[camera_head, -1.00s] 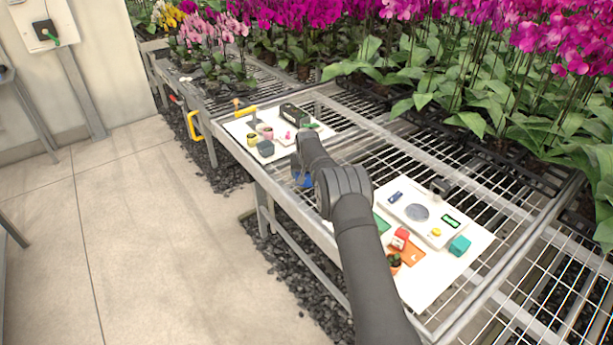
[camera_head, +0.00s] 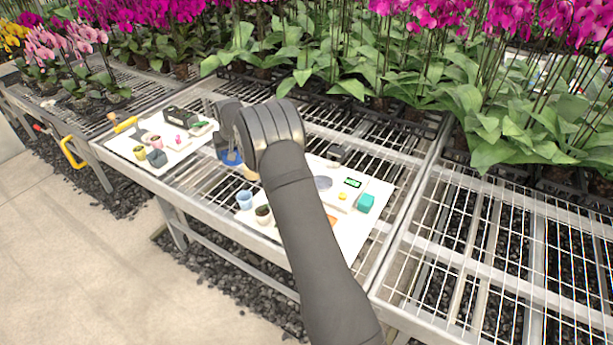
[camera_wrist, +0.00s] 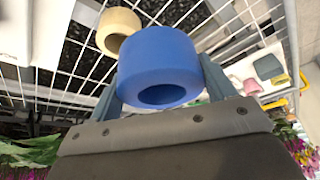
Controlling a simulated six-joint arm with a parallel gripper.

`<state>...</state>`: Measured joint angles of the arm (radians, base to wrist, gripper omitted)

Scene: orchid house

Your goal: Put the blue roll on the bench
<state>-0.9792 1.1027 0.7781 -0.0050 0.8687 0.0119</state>
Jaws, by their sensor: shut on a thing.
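The blue roll (camera_wrist: 158,65) is a thick ring with a dark hole, held between the two fingers of my gripper (camera_wrist: 165,88) in the wrist view. In the head view, a bit of the blue roll (camera_head: 231,158) shows below my gripper (camera_head: 229,150), whose fingers are mostly hidden by my arm. The roll is over the wire-mesh bench (camera_head: 195,177); I cannot tell how high. A beige roll (camera_wrist: 118,28) is beside it in the wrist view and partly shows in the head view (camera_head: 250,173).
A left white board (camera_head: 120,148) carries small pots, a black case and a yellow-handled tool. A light blue cup (camera_head: 244,200) stands near the front edge. Orchids fill the back; mesh on the right is bare.

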